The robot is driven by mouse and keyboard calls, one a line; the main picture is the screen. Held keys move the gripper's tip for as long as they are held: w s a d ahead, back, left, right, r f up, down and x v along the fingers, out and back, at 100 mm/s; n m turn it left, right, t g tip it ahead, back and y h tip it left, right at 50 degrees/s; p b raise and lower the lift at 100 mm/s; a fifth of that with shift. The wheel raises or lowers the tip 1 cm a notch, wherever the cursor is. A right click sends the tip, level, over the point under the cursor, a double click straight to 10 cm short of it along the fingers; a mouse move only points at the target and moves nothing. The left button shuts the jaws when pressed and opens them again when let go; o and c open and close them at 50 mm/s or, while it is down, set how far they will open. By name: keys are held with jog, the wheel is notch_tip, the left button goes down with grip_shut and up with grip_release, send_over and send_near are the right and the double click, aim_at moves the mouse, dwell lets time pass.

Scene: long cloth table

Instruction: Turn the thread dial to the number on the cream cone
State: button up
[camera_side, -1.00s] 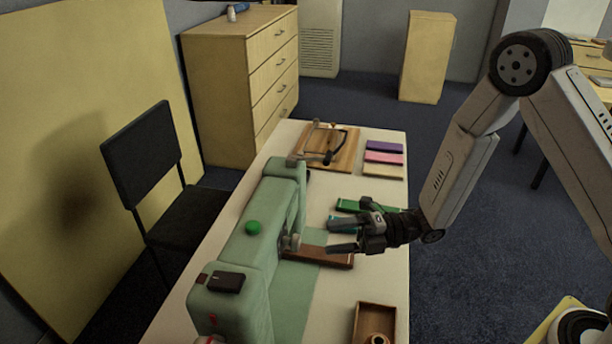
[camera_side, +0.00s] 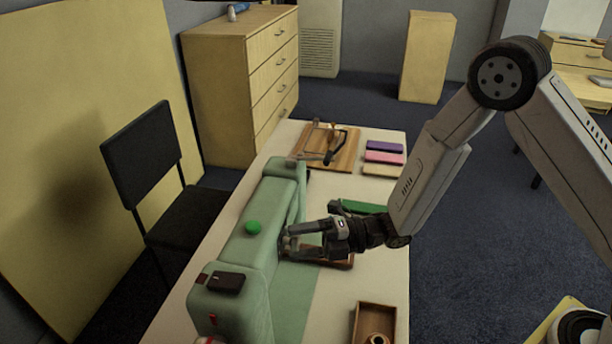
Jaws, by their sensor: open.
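A pale green sewing machine (camera_side: 238,262) stands along the table's left side, with a green knob (camera_side: 253,227) on top. A grey dial on its right-facing side is now largely hidden behind my fingers, and no number can be read. My gripper (camera_side: 287,240) is open, its fingertips at that side, one above and one below the dial's place. I cannot tell whether they touch it. I cannot make out a cream cone for certain; a small tan round thing (camera_side: 376,339) shows in the brown tray (camera_side: 374,311) at the bottom edge.
A brown wooden piece (camera_side: 338,263) lies under my gripper, with a green block (camera_side: 358,207) behind it. Purple (camera_side: 385,146), pink (camera_side: 384,157) and cream (camera_side: 383,169) pieces lie near a wooden board (camera_side: 345,157) at the back.

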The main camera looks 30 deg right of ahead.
grip_shut()
jog(key=shift+m, duration=0.4)
jog(key=m+t, duration=0.2)
jog(key=m, duration=0.2)
jog(key=m+t+y, duration=0.1)
jog(key=m, duration=0.4)
jog(key=m+t, duration=0.2)
jog(key=m, duration=0.2)
jog(key=shift+s+f+t+y, duration=0.1)
jog(key=shift+f+t+y, duration=0.1)
jog(key=shift+t+y, duration=0.1)
jog(key=m+t+h, duration=0.1)
jog(key=m, duration=0.2)
jog(key=m+t, duration=0.1)
jog(key=m, duration=0.2)
jog(key=m+t+h, duration=0.1)
jog(key=m, duration=0.2)
jog(key=shift+s+a+m+t+h, duration=0.1)
jog(key=shift+a+m+t+h, duration=0.05)
jog(key=shift+m+t+h, duration=0.2)
jog(key=m+t+h, duration=0.1)
jog(key=m, duration=0.2)
jog(key=m+t+h, duration=0.1)
jog(key=m+h, duration=0.1)
jog(key=m, duration=0.2)
jog(key=shift+m, duration=0.25)
jog(key=shift+h, duration=0.35)
